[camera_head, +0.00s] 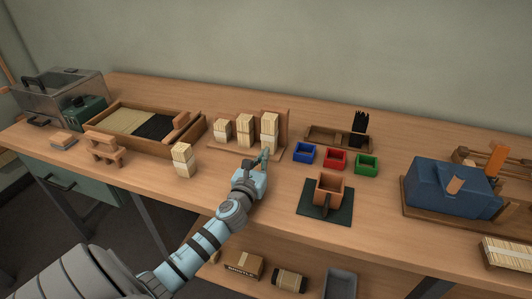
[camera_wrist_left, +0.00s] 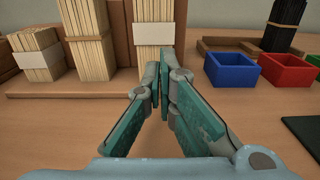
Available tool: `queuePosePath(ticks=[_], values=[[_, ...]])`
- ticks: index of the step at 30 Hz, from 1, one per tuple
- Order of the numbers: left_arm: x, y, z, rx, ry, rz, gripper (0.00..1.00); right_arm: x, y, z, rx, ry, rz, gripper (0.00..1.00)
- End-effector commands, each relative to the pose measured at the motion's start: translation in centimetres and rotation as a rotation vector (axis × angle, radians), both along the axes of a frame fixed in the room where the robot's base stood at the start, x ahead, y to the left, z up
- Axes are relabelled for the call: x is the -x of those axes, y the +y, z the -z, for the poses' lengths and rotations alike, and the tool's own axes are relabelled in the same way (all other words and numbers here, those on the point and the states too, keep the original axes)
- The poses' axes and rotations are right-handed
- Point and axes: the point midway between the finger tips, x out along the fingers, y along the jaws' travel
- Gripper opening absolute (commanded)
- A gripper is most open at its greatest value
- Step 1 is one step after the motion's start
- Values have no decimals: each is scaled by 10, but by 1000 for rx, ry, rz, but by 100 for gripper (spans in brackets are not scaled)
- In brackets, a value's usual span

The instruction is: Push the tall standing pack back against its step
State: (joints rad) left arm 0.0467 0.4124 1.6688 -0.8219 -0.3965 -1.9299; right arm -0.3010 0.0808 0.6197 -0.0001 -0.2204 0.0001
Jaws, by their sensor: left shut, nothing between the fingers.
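The tall standing pack (camera_head: 269,127) is a pale bristle bundle with a white band, rightmost of three on a wooden stepped stand (camera_head: 232,153). Its step's brown back board (camera_head: 285,118) shows behind it. In the left wrist view the tall pack (camera_wrist_left: 153,38) stands upright, straight ahead; its top is cut off. My left gripper (camera_head: 264,155) is shut and empty, low in front of this pack. In the left wrist view the fingertips (camera_wrist_left: 158,72) overlap the pack's lower part; I cannot tell whether they touch it. My right gripper is not in view.
Two shorter packs (camera_head: 244,128) stand left of the tall one, and a loose stack (camera_head: 183,160) stands farther left. Blue (camera_head: 304,153), red (camera_head: 335,159) and green (camera_head: 367,164) bins are at the right. A wooden holder (camera_head: 328,190) sits on a dark mat in front of them.

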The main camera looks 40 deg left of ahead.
Motion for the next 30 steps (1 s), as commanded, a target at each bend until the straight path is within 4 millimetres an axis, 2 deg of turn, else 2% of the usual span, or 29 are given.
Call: queuePosePath(ticks=[3, 7, 30], values=[[-17, 6, 2, 1, -1, -2, 0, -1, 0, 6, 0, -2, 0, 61], [-26, 10, 1, 0, 0, -1, 0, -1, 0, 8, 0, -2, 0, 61], [-36, 17, 0, 0, 1, -2, 0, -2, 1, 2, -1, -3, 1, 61]])
